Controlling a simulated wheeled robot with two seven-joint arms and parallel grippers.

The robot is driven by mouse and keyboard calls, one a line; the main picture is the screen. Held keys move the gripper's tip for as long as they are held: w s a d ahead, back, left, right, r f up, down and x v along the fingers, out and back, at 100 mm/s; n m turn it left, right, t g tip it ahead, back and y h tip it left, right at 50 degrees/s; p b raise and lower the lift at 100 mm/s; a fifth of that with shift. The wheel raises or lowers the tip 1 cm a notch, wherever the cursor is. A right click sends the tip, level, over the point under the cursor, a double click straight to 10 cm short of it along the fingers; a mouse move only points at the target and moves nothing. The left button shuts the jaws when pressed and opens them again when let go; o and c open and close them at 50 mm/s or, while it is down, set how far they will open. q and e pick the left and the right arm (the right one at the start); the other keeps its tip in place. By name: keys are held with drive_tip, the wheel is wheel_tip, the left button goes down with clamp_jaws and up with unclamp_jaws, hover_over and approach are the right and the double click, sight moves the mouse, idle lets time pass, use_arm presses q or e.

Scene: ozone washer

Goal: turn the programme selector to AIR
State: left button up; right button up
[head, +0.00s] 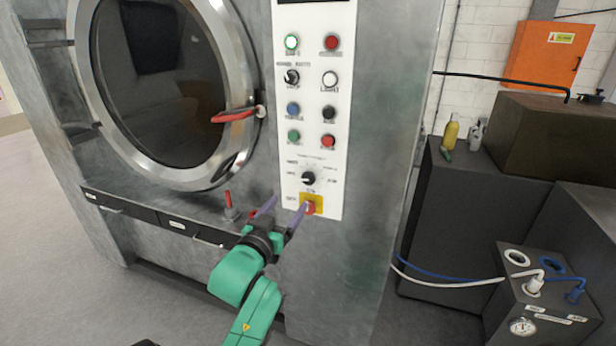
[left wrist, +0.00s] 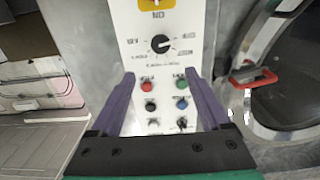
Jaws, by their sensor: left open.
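The programme selector is a round black knob (head: 308,178) low on the white control panel (head: 313,110). Its pointer mark appears turned to the left in the head view. Small labels ring it, too blurred to read surely. In the left wrist view, where the panel is upside down, the knob (left wrist: 160,43) lies beyond the fingertips, between their lines. My left gripper (head: 285,205) is open and empty, with two purple fingers below and left of the knob in the head view. It also shows in the left wrist view (left wrist: 159,75). My right gripper is not in view.
Several buttons (head: 294,109) sit above. The round door's red handle (head: 233,116) projects at the left. A small red-topped lever (head: 228,203) stands near the gripper.

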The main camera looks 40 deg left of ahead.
use_arm(q)
drive_tip(key=p, duration=0.2)
approach(307, 179)
drive_tip(key=p+x, duration=0.2)
drive_tip(key=x, duration=0.6)
drive_tip(key=shift+w+r, duration=0.2)
drive_tip(key=shift+w, duration=0.15)
drive_tip(key=shift+w+a+f, duration=0.15)
drive_tip(key=shift+w+a, duration=0.05)
drive_tip(key=shift+d, duration=0.15)
drive_tip(key=c, duration=1.2)
clamp_jaws()
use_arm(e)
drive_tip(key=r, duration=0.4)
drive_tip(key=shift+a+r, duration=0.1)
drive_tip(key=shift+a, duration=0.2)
